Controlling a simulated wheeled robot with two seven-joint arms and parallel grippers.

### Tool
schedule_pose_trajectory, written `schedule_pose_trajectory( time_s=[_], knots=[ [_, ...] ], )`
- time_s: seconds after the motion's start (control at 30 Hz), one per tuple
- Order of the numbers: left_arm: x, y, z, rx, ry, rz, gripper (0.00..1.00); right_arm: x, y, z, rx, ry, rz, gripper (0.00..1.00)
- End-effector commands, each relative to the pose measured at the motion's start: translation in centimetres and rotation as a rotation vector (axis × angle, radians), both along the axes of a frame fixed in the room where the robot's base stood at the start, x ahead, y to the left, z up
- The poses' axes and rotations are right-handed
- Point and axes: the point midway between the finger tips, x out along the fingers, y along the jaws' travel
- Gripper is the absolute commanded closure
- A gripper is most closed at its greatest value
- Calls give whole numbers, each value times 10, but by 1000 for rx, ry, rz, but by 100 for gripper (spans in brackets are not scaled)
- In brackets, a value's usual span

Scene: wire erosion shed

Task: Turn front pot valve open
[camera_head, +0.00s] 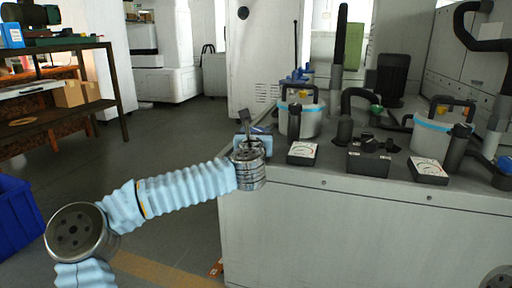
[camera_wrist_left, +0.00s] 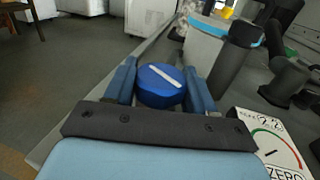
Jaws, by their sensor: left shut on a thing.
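The valve is a round blue knob (camera_wrist_left: 160,88) with a white bar on top. In the left wrist view the bar slants from upper left to lower right. My left gripper (camera_wrist_left: 160,87) has one blue finger on each side of the knob and is shut on it. In the head view my left gripper (camera_head: 254,132) is at the left end of the grey bench top, and I cannot make out the knob there. The front pot (camera_head: 301,122), pale with a light blue band, stands just right of the gripper. My right gripper is not in view.
A gauge box (camera_head: 302,153) and a dark block (camera_head: 369,160) sit along the bench front (camera_head: 330,185). A second pot (camera_head: 431,139) and gauge (camera_head: 428,170) stand farther right. Dark pipes rise behind. Open floor and a shelf (camera_head: 60,88) lie left.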

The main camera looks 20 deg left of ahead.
Motion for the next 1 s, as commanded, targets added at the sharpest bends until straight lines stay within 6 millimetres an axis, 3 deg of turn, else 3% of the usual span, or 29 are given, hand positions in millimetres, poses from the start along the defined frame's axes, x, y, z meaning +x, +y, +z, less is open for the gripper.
schedule_pose_trajectory(
  time_s=[0.1, 0.5, 1.0],
  knots=[
    [0, -3, -4, 1, 1, 104, 76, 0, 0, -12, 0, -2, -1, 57],
    [1, -2, -2, -1, 5, 421, 76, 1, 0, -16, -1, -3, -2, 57],
    [1, 0, -2, 0, 5, 569, 76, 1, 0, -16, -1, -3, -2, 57]
  ],
)
